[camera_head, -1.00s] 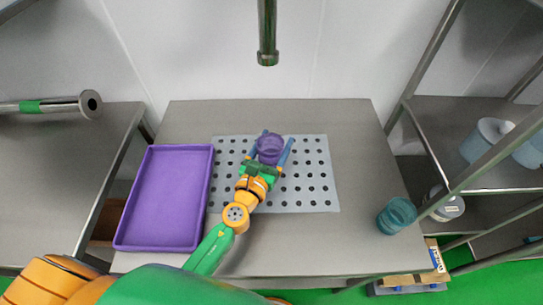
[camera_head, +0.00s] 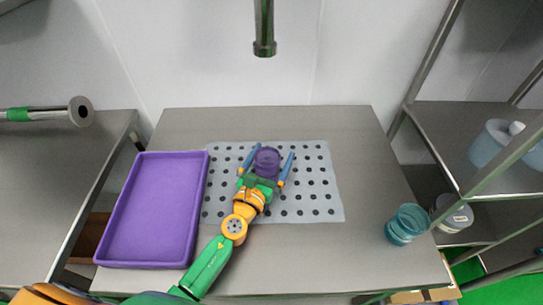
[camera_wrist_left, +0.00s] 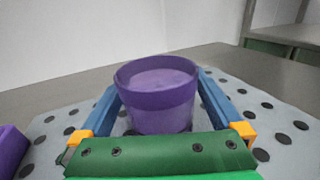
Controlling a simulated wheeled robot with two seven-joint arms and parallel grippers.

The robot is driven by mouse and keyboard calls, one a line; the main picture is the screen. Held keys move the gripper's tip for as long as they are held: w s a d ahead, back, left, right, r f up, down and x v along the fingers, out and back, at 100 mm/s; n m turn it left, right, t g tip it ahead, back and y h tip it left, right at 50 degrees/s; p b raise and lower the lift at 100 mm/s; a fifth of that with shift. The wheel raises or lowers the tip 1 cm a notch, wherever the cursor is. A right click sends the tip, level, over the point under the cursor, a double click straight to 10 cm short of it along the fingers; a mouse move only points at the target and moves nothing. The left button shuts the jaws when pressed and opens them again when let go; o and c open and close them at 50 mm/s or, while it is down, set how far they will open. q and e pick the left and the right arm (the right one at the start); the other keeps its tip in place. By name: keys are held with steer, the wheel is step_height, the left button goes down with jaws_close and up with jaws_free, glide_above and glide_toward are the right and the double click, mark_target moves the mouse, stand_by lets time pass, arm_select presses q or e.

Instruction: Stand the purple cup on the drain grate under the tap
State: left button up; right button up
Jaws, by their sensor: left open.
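The purple cup (camera_head: 267,159) stands upright on the grey perforated drain grate (camera_head: 325,205), near its back middle. It also shows in the left wrist view (camera_wrist_left: 158,100). My left gripper (camera_head: 273,153) is open, with one blue finger on each side of the cup and gaps between the fingers and the cup. The cup's lower front is partly hidden by my gripper's green body. The tap (camera_head: 264,30) hangs from above, behind the cup in the head view. My right gripper is not in view.
A purple tray (camera_head: 150,210) lies left of the grate. A teal cup (camera_head: 408,224) stands near the table's right edge. A metal shelf (camera_head: 455,130) stands on the right. A horizontal metal pipe (camera_head: 45,113) is at the left. The table between grate and teal cup is clear.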

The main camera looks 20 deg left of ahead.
mark_target(263, 175)
arm_select(q)
steer(key=shift+r, duration=0.25)
steer(key=s, duration=0.3)
steer(key=s+b, duration=0.1)
steer(key=s, duration=0.3)
steer(key=s+a, duration=0.1)
steer(key=s, duration=0.3)
steer(key=shift+a+f+b, duration=0.1)
steer(key=shift+f+b, duration=0.25)
steer(key=shift+s+r, duration=0.25)
steer(key=shift+s, duration=0.25)
